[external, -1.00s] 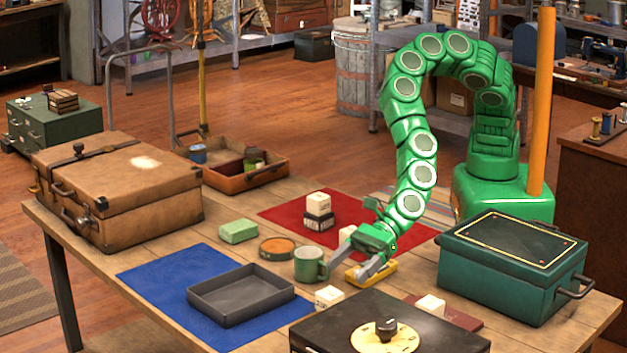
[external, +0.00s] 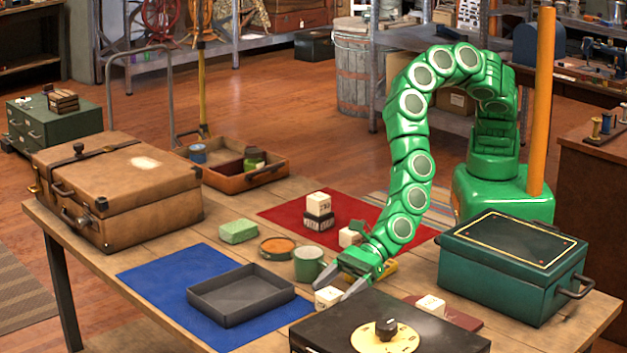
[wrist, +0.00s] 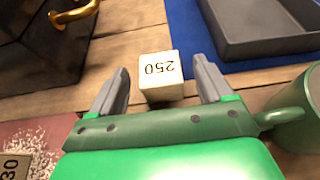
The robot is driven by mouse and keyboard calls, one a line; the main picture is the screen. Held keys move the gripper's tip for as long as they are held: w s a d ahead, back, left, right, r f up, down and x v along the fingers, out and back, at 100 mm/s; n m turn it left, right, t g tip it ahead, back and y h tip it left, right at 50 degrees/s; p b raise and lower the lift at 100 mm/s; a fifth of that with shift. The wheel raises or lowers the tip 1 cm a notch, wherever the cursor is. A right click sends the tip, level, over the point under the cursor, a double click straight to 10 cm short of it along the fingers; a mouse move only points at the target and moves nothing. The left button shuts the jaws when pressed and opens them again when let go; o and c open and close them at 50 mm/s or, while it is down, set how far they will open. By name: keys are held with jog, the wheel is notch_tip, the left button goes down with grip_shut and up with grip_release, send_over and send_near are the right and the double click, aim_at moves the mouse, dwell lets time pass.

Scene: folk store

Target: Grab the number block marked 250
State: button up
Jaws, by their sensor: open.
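The number block marked 250 (wrist: 161,72) is a small cream cube whose number reads upside down in the wrist view. In the external view the block (external: 328,297) sits on the wooden table between the grey tray and the black box with the dial. My gripper (external: 334,286) is open over the table there. In the wrist view my gripper (wrist: 162,86) has one grey finger on each side of the block, with gaps between the fingers and the block. I cannot tell whether the fingertips are low enough to span it fully.
A green mug (external: 308,264) stands close left of my gripper. The black dial box (external: 340,335) is just in front. A grey tray (external: 240,309) lies on a blue mat (external: 150,275).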

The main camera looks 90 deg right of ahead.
jog(key=shift+x, duration=0.85)
jog(key=shift+w+a+f, duration=0.1)
jog(key=shift+w+a, duration=0.1)
jog(key=shift+a, duration=0.05)
jog(key=c, duration=1)
jog(key=shift+c, duration=0.2)
